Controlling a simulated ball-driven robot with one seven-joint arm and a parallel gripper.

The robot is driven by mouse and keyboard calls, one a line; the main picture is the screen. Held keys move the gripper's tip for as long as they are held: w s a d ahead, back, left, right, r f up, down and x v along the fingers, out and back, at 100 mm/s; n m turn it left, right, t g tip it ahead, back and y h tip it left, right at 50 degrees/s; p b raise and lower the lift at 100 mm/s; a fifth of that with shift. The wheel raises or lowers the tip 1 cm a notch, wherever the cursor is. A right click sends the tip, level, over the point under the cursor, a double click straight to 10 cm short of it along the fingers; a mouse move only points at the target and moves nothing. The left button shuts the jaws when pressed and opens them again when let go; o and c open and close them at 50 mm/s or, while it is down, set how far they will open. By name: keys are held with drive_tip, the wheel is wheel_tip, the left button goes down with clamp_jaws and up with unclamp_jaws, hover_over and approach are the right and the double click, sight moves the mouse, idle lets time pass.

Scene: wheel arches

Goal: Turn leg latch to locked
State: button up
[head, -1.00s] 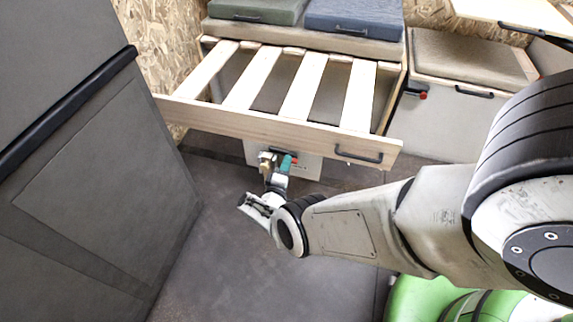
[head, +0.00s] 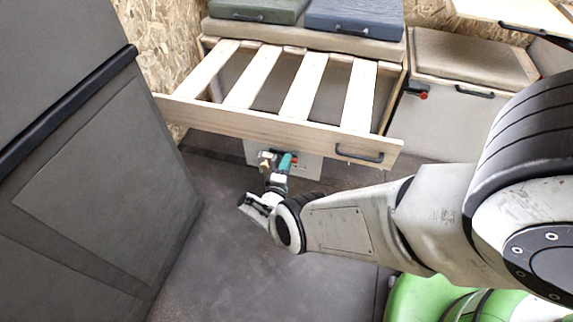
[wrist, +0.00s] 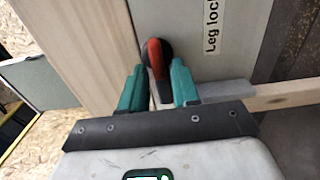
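The leg latch (wrist: 156,52) is a round black knob with a red handle bar, mounted on a grey panel (wrist: 185,22). A label reading "Leg loc…" (wrist: 211,28), cut off by the frame edge, is beside it. In the wrist view the red bar points down toward my gripper, slightly tilted. My gripper (wrist: 158,72) has its two teal fingers apart, one on each side of the bar's lower end. I see gaps beside the bar; contact is unclear. In the head view my gripper (head: 277,164) is at the panel under the slatted frame, hiding most of the latch.
The slatted wooden frame (head: 230,122) with a black handle (head: 359,154) overhangs the panel closely. A tall grey cabinet (head: 85,190) stands left. Another bench with a red-knobbed latch (head: 422,95) is at right. Dark floor (head: 225,250) is clear in front.

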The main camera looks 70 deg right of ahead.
drive_tip(key=shift+o, duration=0.7)
drive_tip(key=a+p, duration=0.2)
drive_tip(key=a, duration=0.8)
drive_tip(key=shift+s+a+p, duration=0.4)
drive_tip(key=shift+s, duration=0.05)
drive_tip(key=shift+w+d, duration=0.1)
